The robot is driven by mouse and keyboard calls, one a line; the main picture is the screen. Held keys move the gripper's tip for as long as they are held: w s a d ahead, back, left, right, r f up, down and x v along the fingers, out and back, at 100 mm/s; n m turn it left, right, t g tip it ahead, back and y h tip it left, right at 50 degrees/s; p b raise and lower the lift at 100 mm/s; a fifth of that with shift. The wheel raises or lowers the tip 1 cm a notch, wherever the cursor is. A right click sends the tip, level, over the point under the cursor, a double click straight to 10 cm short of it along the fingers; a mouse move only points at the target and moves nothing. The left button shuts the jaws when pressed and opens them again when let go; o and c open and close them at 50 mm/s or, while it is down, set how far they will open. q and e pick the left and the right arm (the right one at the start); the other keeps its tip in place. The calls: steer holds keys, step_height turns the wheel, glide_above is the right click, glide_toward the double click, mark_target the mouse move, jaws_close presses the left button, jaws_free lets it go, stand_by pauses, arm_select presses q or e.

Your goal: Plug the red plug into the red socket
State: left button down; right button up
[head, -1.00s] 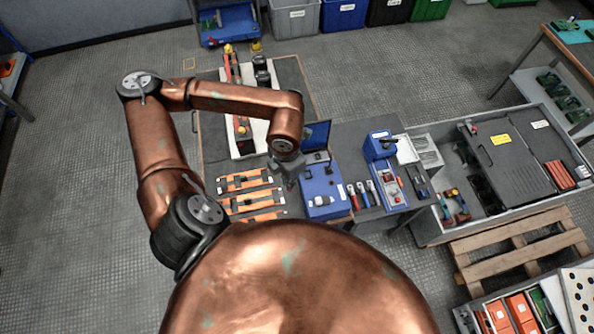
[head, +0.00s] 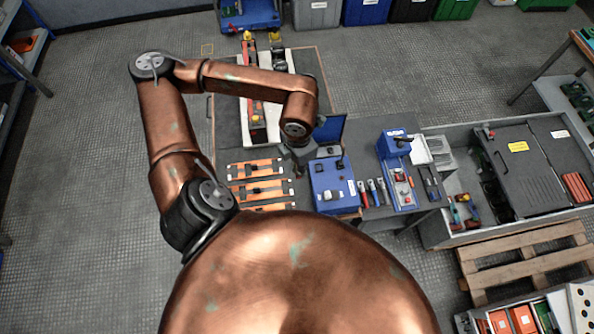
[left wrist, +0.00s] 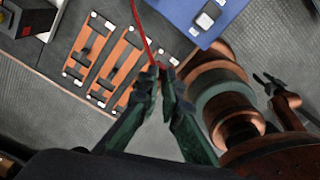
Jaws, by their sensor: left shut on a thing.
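My left gripper (left wrist: 161,69) is shut on a small red piece at its fingertips, with a red cable (left wrist: 143,30) running up from it in the left wrist view. The piece looks like the red plug, but the fingers hide most of it. In the head view my left gripper (head: 298,158) is a dark shape over the bench, just left of the blue box. I cannot make out the red socket for certain. A dark pronged part at the right of the left wrist view may be my right gripper (left wrist: 266,82); its opening is unclear.
Orange bars (head: 256,170) with black fittings lie left of the blue box (head: 333,188). Red and black units, including a red one (head: 256,115), stand on a white board behind. Several hand tools (head: 372,193) and a blue press (head: 395,145) are to the right.

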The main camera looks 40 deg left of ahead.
arm_select(q)
steer(key=w+a+b, duration=0.2)
steer(key=w+a, duration=0.2)
steer(key=w, duration=0.4)
steer(key=w+a+b, duration=0.3)
steer(key=w+a, duration=0.2)
steer(key=w, duration=0.3)
steer(key=shift+f, duration=0.25)
arm_select(e)
steer(key=shift+s+f, duration=0.25)
steer(key=shift+f, duration=0.65)
steer(key=shift+s+f, duration=0.2)
steer(key=shift+f, duration=0.75)
steer(key=shift+s+f, duration=0.25)
steer(key=shift+f, duration=0.65)
arm_select(q)
steer(key=shift+w, duration=0.1)
steer(key=shift+f+b, duration=4.75)
steer(key=shift+f, duration=3.8)
arm_select(e)
steer(key=s+f, duration=0.3)
steer(key=f, duration=0.6)
steer(key=shift+s+g, duration=0.25)
steer(key=shift+g, duration=0.15)
arm_select(q)
steer(key=shift+f, duration=0.4)
arm_select(e)
steer(key=shift+s+f, duration=0.1)
steer(key=shift+f, duration=0.1)
